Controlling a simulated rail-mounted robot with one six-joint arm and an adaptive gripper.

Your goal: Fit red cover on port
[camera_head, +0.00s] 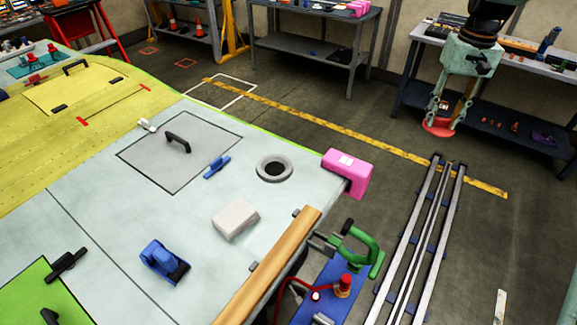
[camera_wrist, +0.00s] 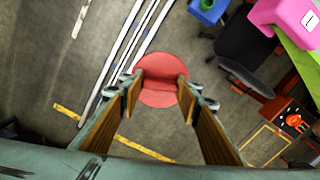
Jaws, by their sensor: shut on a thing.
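The red cover (camera_head: 438,129) is a round flat disc held at the tips of my gripper (camera_head: 440,112), in the air over the floor at the right of the head view. In the wrist view the red cover (camera_wrist: 161,72) sits between the two fingers of my gripper (camera_wrist: 161,88), which are shut on it. The port (camera_head: 274,168) is a grey ring with a dark round opening, on the pale wing panel (camera_head: 100,190) near its right edge. The port is uncovered. The cover is well to the right of it and apart from it. I cannot make out the port in the wrist view.
A pink block (camera_head: 347,173) stands at the wing edge beside the port. A blue clamp-like tool (camera_head: 217,167), a white block (camera_head: 236,220) and a blue tool (camera_head: 164,262) lie on the panel. A green clamp (camera_head: 358,250) and wooden strip are at the front edge. Metal rails (camera_head: 416,245) run along the floor.

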